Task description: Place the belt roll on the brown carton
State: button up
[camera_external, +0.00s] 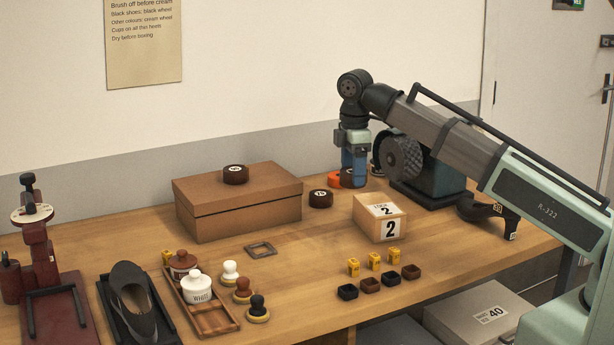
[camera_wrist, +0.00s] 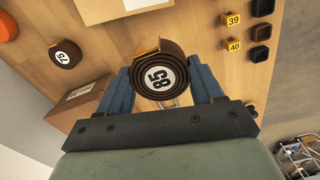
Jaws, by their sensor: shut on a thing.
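My gripper (camera_external: 354,178) points down above the back of the table, its blue fingers shut on a dark brown belt roll (camera_external: 347,176). In the wrist view the held roll (camera_wrist: 174,54) sits between the fingers (camera_wrist: 163,78) and shows a white label reading 85. The big brown carton (camera_external: 235,205) stands closed to the left of my gripper, apart from it. A second belt roll (camera_external: 236,169) lies on the carton's lid. A third belt roll (camera_external: 321,198), labelled 75 in the wrist view (camera_wrist: 65,54), lies on the table between the carton and my gripper.
A small tan box (camera_external: 368,223) marked 2 stands right of the loose roll. Yellow blocks (camera_external: 374,261) and small dark trays (camera_external: 370,284) are in front. A dark machine with a textured wheel (camera_external: 403,157) stands behind. An empty square frame (camera_external: 260,248) lies before the carton.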

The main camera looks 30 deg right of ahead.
jog(key=r, duration=0.2)
send_over(375, 202)
jog(key=shift+s+f, duration=0.15)
jog(key=shift+f, duration=4.85)
jog(key=shift+f, duration=0.1)
jog(key=o, duration=1.1)
notch_tip(375, 202, up, 12)
